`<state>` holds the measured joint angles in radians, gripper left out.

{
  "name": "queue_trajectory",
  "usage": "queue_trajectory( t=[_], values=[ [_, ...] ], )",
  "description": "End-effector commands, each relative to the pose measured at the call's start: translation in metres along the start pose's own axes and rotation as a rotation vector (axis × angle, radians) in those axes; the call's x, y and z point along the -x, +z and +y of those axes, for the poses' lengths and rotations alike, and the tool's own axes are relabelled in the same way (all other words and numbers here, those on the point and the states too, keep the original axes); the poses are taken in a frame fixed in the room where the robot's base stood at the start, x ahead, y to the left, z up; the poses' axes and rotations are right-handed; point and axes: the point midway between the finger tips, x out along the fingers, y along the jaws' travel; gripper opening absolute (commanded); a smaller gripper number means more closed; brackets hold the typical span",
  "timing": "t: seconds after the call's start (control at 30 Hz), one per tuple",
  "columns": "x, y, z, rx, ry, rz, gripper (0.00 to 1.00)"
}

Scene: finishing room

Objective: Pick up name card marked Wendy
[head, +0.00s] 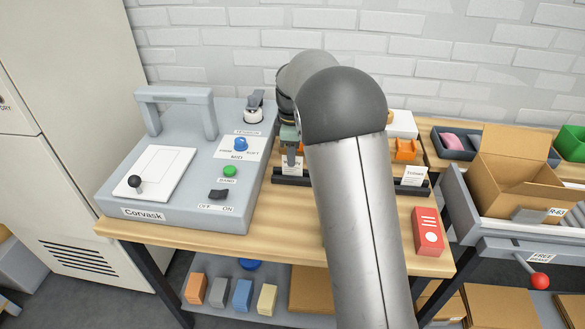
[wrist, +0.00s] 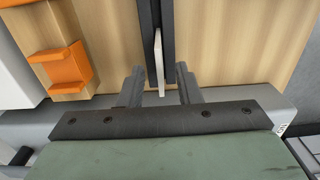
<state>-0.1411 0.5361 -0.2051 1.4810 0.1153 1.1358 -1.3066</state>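A white name card (head: 291,169) stands in the left part of a black card rail (head: 278,180) on the wooden table. My gripper is partly over it, and its lettering is too small to read. In the wrist view a white card (wrist: 159,62) shows edge-on in the dark rail (wrist: 168,25). My gripper (wrist: 160,82) is open, with one finger on each side of the card's near end and a gap on both sides. In the head view my gripper (head: 291,152) points down at the card. A second white card (head: 413,176) stands at the rail's right end; its name is not clearly legible.
A grey machine (head: 165,195) with a handle stands close left of the rail. Orange holders (head: 406,150) sit behind the rail, and one shows in the wrist view (wrist: 62,68). A red box (head: 428,232) lies front right. My arm hides the rail's middle.

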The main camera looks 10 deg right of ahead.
Motion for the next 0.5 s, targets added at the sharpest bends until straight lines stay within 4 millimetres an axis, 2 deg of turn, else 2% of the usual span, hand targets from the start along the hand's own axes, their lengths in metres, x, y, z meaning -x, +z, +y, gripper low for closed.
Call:
queue_trajectory(
  t=[0.23, 0.5],
  values=[
    [-0.037, 0.0, 0.0, 0.0, -0.003, -0.002, 0.31],
    [-0.043, 0.0, 0.0, 0.0, 0.0, -0.001, 0.31]
  ],
)
